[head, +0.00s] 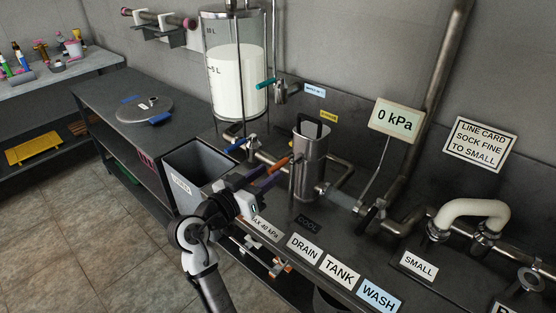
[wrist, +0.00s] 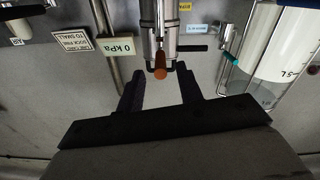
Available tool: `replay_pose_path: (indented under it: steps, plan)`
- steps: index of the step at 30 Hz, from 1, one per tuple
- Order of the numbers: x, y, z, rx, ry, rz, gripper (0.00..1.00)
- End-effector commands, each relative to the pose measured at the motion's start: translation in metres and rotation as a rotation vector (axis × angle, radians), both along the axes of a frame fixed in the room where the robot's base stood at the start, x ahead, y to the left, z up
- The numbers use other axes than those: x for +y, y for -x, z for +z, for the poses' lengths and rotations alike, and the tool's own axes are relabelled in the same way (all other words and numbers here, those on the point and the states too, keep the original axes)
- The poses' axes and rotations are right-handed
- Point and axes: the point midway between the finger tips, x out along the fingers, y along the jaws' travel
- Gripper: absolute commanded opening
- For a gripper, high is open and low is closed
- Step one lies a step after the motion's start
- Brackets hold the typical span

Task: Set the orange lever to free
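The orange lever (head: 278,163) sticks out to the front left of the steel canister (head: 311,155) in the head view. In the wrist view the orange lever (wrist: 160,70) points toward the camera, its rounded end between my fingers. My gripper (head: 262,181) is near the lever's outer end in the head view. In the wrist view my gripper (wrist: 161,80) is open, with a dark finger on each side of the lever and a visible gap to both. Any marking for the lever's positions is not readable.
A blue lever (head: 237,144) sits left of the orange one, and a teal lever (head: 266,83) is by the glass tank (head: 239,80) of white liquid. A display (head: 397,117) reads 0 kPa. An open grey bin (head: 190,165) stands left of my gripper. Pipes run along the right.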

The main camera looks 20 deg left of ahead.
Motion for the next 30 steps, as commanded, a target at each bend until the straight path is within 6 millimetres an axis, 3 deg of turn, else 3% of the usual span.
replay_pose_path:
  steps: [3,9,20,28,30]
  plan:
    - [-0.008,-0.021,0.002,0.002,0.001,-0.003,0.36]
    - [-0.015,-0.042,0.001,0.000,0.001,0.000,0.36]
    - [-0.017,-0.048,0.000,-0.001,0.000,0.001,0.36]
    - [-0.017,-0.047,0.000,-0.001,0.000,0.001,0.03]
    - [-0.017,-0.047,0.000,-0.001,0.000,0.001,0.00]
